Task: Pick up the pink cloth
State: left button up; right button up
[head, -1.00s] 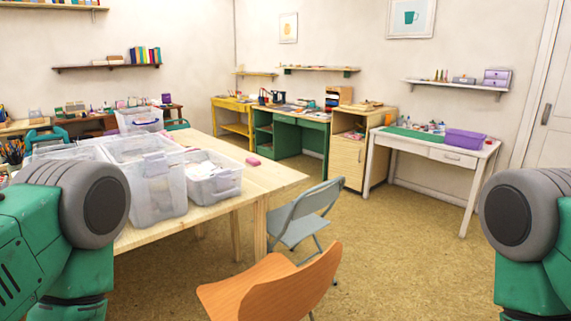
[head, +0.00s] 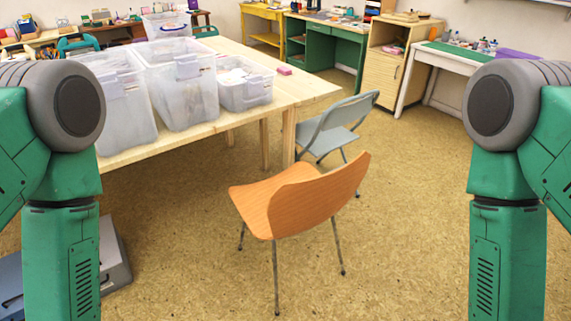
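A small pink item (head: 284,70) lies on the light wooden table (head: 310,88), near its right end and just right of the smallest clear bin. It is too small to tell whether it is a cloth. Another pinkish thing (head: 392,49) shows in the wooden cabinet behind, also too small to name. No other pink cloth is plain in view. Parts of both my green arms show at the left and right edges, but neither gripper is in view.
Clear plastic bins (head: 180,85) crowd the table's left part. An orange chair (head: 300,205) and a grey folding chair (head: 335,122) stand by its right end. A grey case (head: 113,255) is on the floor at lower left. The floor at centre right is open.

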aim_at(284, 70)
jog(key=i+l+z, duration=0.65)
jog(key=z, duration=0.2)
jog(key=i+l+z, duration=0.1)
jog(key=i+z, duration=0.75)
jog(key=i+u, duration=0.2)
jog(key=i, duration=0.4)
jog(key=i+l+u, duration=0.2)
jog(key=i, duration=0.45)
jog(key=i+l+u, duration=0.1)
jog(key=i+u, duration=0.15)
jog(key=i, duration=0.35)
jog(key=i+u, duration=0.2)
jog(key=i, duration=0.35)
jog(key=i+u, duration=0.15)
jog(key=i, duration=0.4)
jog(key=i+u, duration=0.2)
jog(key=i, duration=0.3)
jog(key=i+l+u, duration=0.2)
jog(key=i, duration=0.35)
jog(key=i+j+u, duration=0.15)
jog(key=i+u, duration=0.2)
jog(key=u, duration=0.15)
jog(key=i+u, duration=0.45)
jog(key=i+l+u, duration=0.1)
jog(key=i+u, duration=0.25)
jog(key=u, duration=0.15)
jog(key=i+l+u, duration=0.25)
jog(key=u, duration=0.25)
jog(key=i+l, duration=0.05)
